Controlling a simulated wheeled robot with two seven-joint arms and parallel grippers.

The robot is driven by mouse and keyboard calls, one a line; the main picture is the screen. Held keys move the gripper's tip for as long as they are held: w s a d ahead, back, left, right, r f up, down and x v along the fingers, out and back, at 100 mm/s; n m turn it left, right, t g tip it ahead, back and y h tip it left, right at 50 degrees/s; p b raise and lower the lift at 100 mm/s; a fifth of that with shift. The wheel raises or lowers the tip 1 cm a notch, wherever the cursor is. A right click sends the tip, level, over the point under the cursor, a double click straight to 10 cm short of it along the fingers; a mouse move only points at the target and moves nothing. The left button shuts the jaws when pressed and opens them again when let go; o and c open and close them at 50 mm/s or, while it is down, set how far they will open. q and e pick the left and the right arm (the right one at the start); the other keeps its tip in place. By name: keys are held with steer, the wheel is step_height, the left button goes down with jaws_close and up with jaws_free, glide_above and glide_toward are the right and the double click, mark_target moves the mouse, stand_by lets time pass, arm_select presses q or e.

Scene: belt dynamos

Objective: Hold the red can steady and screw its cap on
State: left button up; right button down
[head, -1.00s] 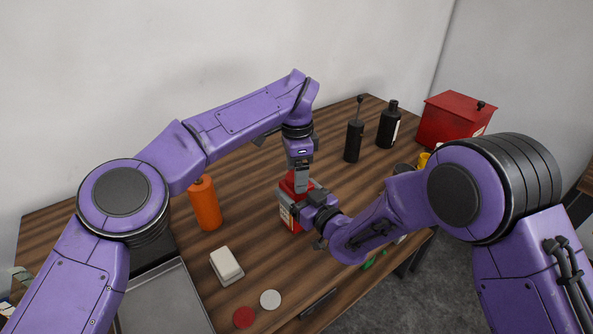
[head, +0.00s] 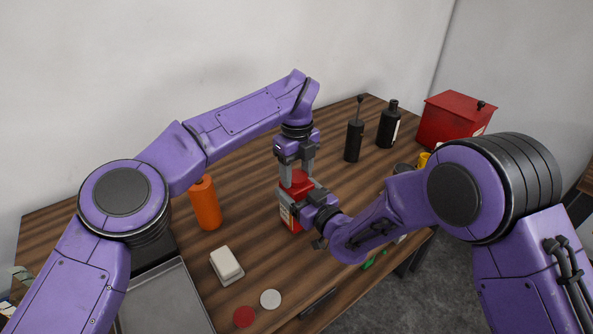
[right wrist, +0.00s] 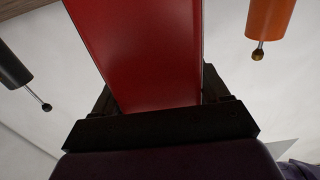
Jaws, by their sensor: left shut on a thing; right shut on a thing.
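The red can (head: 292,222) stands upright on the wooden table, a pale label on its side. My right gripper (head: 304,202) is shut on the can from the front right. In the right wrist view the can's red face (right wrist: 140,50) fills the space between the jaws. My left gripper (head: 297,179) points straight down over the can, its two fingers shut on the red cap (head: 297,177) at the can's top. The fingers partly hide the cap, so I cannot tell how far it is seated on the thread.
An orange bottle (head: 205,204) stands left of the can. Two black bottles (head: 354,141) (head: 388,126) and a red box (head: 450,124) stand at the back right. A white block (head: 226,262), a red disc (head: 243,317) and a white disc (head: 270,299) lie in front, near a metal tray (head: 196,292).

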arm_select(q)
steer(key=m, duration=0.6)
steer(key=shift+w+m, duration=0.1)
steer(key=shift+m, duration=0.2)
steer(key=m, duration=1.4)
steer(key=shift+m, duration=0.4)
steer(key=o, duration=1.2)
steer(key=shift+c, duration=0.2)
steer(key=shift+r, duration=2.25)
